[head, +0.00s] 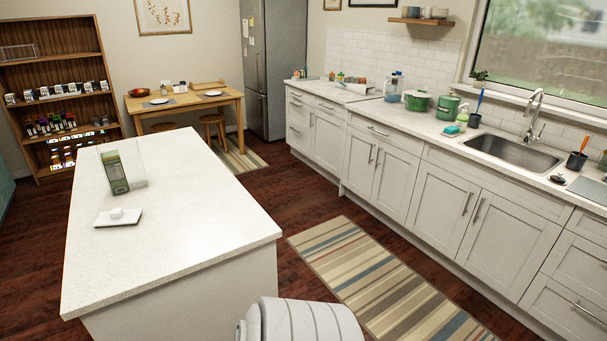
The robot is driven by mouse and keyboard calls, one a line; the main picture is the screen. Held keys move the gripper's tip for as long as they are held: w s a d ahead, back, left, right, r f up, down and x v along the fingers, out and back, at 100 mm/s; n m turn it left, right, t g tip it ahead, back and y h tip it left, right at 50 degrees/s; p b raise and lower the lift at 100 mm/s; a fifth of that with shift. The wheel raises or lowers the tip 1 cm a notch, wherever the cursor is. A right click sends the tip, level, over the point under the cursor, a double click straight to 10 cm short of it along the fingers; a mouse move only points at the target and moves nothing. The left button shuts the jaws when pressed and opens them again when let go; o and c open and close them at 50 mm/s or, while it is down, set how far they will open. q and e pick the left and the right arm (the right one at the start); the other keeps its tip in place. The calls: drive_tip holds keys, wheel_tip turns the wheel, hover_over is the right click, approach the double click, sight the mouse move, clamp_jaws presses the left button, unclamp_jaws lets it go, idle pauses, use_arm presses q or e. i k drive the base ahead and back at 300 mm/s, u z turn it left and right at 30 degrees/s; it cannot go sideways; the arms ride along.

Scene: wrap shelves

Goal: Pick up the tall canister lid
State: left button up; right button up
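A white, flat lid (118,218) with a small raised knob lies on the white island counter, knob up. Just behind it stands a tall clear canister (136,165), its top seemingly uncovered. A green and white box or label (114,173) shows in or against the canister; I cannot tell which. Neither of my grippers is in view.
The island counter (190,230) is otherwise bare. A striped rug (380,280) lies on the floor between the island and the sink counter. Green pots (417,101) stand on that counter. A small table (185,103) with stools and a wooden shelf (60,80) stand at the back.

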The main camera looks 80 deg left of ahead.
sight(130, 218)
drive_tip(key=u, duration=3.25)
drive_tip(key=i, duration=0.65)
